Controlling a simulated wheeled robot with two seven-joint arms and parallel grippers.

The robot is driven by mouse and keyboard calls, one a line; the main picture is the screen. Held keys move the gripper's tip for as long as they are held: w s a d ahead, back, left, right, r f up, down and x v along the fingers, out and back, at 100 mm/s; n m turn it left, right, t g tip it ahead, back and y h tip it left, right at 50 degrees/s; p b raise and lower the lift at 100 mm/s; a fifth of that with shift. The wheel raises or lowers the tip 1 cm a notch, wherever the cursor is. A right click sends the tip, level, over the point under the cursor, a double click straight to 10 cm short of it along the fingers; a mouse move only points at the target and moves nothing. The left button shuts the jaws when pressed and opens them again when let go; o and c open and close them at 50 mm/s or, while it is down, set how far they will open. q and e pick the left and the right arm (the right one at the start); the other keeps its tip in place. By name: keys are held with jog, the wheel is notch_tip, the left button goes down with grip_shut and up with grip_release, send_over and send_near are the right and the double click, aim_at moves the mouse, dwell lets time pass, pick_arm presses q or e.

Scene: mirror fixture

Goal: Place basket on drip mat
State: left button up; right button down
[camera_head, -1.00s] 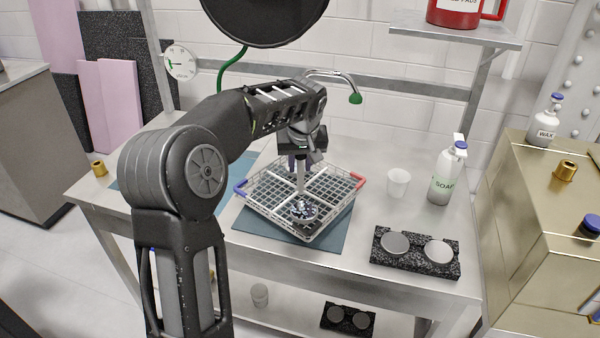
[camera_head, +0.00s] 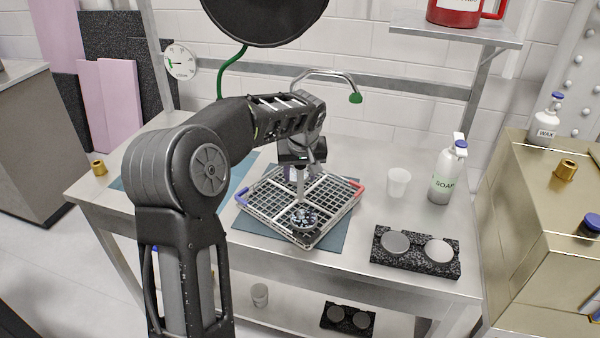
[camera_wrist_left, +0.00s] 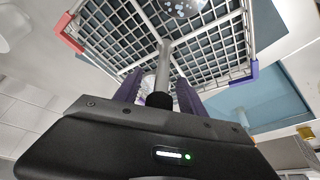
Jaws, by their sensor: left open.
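The wire basket (camera_head: 330,212) has a blue handle at its left corner and a red one at its right. It appears to sit on the blue drip mat (camera_head: 252,228), turned at an angle to it. The mat shows along its front and sides. A round patterned piece (camera_head: 303,219) lies in the basket. My left gripper (camera_head: 300,174) is over the basket's middle, pointing down. In the left wrist view its purple fingers (camera_wrist_left: 158,92) are open on either side of the basket's upright post (camera_wrist_left: 162,70). My right gripper is out of view.
A black block with two grey discs (camera_head: 415,262), a white cup (camera_head: 397,182) and a soap bottle (camera_head: 446,175) stand to the right. Another blue mat (camera_head: 240,172) lies to the left, partly behind my arm. A faucet (camera_head: 330,76) arches behind the basket.

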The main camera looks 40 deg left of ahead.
pick_arm(q)
jog(key=shift+r, duration=0.45)
jog(key=v, duration=1.1)
jog(key=shift+r, duration=0.15)
jog(key=shift+s+d, duration=0.1)
